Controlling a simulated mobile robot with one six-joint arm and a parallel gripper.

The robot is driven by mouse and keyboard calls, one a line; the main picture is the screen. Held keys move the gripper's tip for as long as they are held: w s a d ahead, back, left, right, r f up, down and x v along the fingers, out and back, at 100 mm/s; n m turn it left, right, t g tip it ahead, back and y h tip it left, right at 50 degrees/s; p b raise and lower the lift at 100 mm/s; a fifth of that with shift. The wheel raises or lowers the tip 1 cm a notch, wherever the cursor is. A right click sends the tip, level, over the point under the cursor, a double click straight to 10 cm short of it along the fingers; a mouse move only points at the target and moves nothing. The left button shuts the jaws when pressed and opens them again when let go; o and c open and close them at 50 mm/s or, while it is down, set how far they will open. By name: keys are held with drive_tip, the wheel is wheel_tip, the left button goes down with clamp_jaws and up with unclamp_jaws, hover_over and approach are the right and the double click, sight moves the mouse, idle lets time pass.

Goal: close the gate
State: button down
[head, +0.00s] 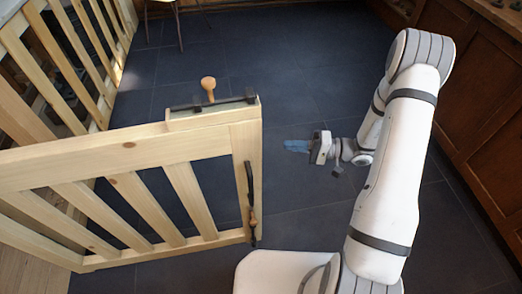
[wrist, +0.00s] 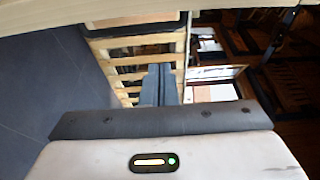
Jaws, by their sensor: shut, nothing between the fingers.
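The gate (head: 110,158) is pale wood with slanted slats. It fills the left of the head view and stands out at an angle from the railing. A black slide bar (head: 212,104) and a turned wooden knob (head: 208,84) are on its top end block. A black fitting with a wooden grip (head: 251,205) runs down its right end. My gripper (head: 297,146) is shut and empty, to the right of that end, apart from it in the picture. The wrist view shows its fingers (wrist: 159,85) together, with slatted wood (wrist: 130,62) behind.
A wooden railing (head: 75,50) runs along the back left. Dark wood cabinets (head: 485,130) line the right. Chair legs (head: 178,25) show at the top.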

drive_tip(key=shift+a, duration=0.1)
drive_tip(key=s+a, duration=0.3)
drive_tip(key=a, duration=0.5)
drive_tip(key=shift+s+a, duration=0.15)
drive_tip(key=shift+a, duration=0.1)
